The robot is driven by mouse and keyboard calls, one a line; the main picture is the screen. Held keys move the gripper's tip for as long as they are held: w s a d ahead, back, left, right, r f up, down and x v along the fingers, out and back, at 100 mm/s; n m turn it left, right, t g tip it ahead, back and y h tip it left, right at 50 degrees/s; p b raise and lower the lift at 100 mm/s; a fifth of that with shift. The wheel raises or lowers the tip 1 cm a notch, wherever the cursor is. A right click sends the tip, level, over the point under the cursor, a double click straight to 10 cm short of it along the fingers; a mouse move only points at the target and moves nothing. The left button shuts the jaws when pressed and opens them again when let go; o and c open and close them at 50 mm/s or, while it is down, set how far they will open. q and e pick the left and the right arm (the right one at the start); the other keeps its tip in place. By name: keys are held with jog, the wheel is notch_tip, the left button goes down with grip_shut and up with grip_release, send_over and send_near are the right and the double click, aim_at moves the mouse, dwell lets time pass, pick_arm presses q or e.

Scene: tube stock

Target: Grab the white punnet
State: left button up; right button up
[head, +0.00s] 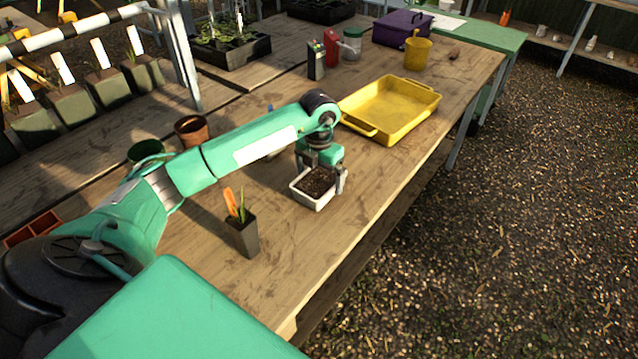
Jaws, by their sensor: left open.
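The white punnet (313,205) stands on the wooden table near its front edge, filled with dark soil. My left gripper (322,178) is directly over it, pointing down, with its fingers at the punnet's rim. One finger shows at the punnet's right side; the other is mostly hidden behind the gripper body and punnet. The gripper is open, and I cannot tell whether a finger touches the wall. My right gripper is not in view.
A black pot (243,238) with an orange label stands front left of the punnet. A yellow tray (408,128) lies behind to the right. A brown pot (191,130) and a green pot (146,151) stand behind my arm. The table right of the punnet is clear.

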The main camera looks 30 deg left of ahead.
pick_arm(q)
jog(key=shift+f, duration=0.95)
jog(key=shift+c, duration=0.2)
jog(key=c, duration=1)
jog(key=shift+r, duration=0.1)
